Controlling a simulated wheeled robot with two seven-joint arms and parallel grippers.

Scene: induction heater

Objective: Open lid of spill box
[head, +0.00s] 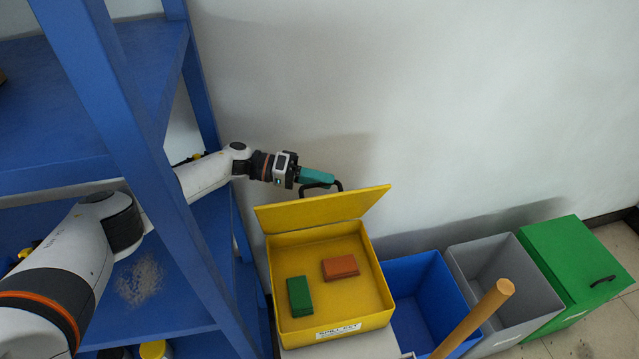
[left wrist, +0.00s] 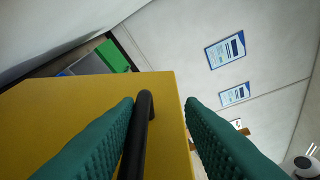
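The yellow spill box (head: 371,322) stands with its lid (head: 322,209) raised, tilted up at the back edge near the wall. Its inside is exposed, with a green block (head: 300,296) and an orange-brown block (head: 340,267) on the bottom. My left gripper (head: 327,178) is at the black lid handle (head: 337,188), behind the lid's top edge. In the left wrist view, the teal fingers (left wrist: 160,112) are spread apart. The handle (left wrist: 138,135) lies between them, close to the left finger, over the yellow lid (left wrist: 60,108). My right gripper is not in view.
A blue shelf rack (head: 125,125) stands at the left, with my left arm passing through it. Right of the box are a blue bin (head: 425,290), a grey bin (head: 500,270) and a green lidded bin (head: 575,260). A wooden pole (head: 475,318) rises in front.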

